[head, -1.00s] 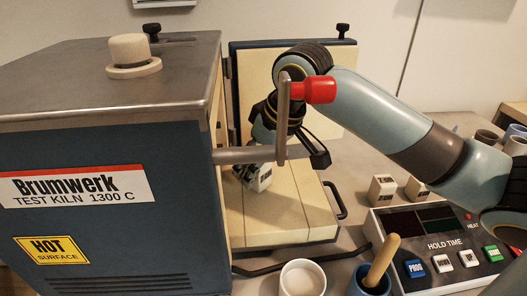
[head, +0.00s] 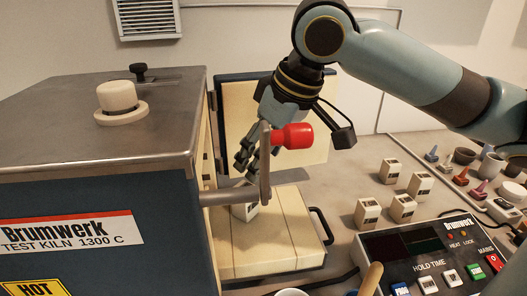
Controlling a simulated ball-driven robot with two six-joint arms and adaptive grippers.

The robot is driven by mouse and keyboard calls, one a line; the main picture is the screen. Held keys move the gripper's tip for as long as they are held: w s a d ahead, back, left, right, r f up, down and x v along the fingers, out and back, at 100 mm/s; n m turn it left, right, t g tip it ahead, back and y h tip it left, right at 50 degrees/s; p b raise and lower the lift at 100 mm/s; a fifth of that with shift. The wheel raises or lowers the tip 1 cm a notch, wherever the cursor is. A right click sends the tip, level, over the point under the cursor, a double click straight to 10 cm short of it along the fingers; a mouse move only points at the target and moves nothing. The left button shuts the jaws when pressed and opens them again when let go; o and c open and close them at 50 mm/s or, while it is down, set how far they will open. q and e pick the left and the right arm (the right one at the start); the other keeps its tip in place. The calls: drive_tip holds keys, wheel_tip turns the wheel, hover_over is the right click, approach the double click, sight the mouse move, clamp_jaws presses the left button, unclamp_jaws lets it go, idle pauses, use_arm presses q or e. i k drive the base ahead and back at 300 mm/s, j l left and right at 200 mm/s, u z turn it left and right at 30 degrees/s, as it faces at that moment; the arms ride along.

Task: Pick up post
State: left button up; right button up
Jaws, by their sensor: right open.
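The handle's upright lever and red knob (head: 293,136) hide part of this gripper. More similar posts (head: 367,213) stand on the table to the right. My left gripper is not in view.
The blue kiln (head: 70,215) with its metal top fills the left. A control box (head: 430,262) with coloured buttons stands at front right. Bare table lies between the door slab and the loose posts.

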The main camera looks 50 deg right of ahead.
sight(390, 169)
drive_tip(key=k, duration=1.5)
